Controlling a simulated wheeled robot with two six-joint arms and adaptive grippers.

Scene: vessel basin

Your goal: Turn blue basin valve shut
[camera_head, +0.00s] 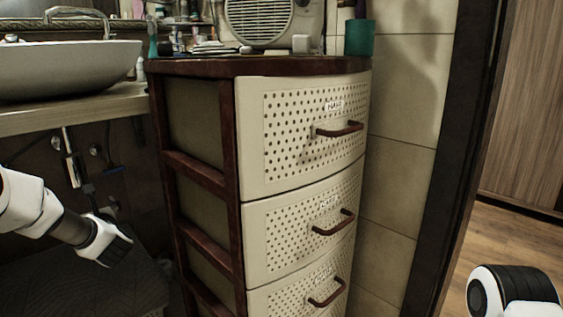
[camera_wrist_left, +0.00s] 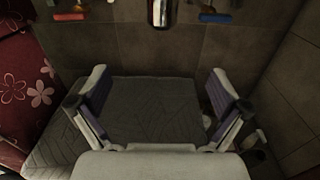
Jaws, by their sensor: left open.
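The blue basin valve (camera_wrist_left: 215,17) shows at the top right of the left wrist view, low on the tiled wall, with a blue handle. In the head view I cannot make out its blue handle in the shade under the basin (camera_head: 60,72). My left gripper (camera_wrist_left: 160,75) is open and empty. Its two fingers are wide apart, and the valve lies beyond them, apart from them. In the head view the left gripper (camera_head: 118,248) is below the basin, left of the drawer cabinet. My right gripper is not in view.
A red-handled valve (camera_wrist_left: 70,16) and a chrome pipe (camera_wrist_left: 158,12) are on the same wall. A dark grey patterned mat (camera_wrist_left: 155,105) lies below. A drawer cabinet (camera_head: 255,145) stands right of the left gripper. Patterned red fabric (camera_wrist_left: 20,85) is at the wrist view's left.

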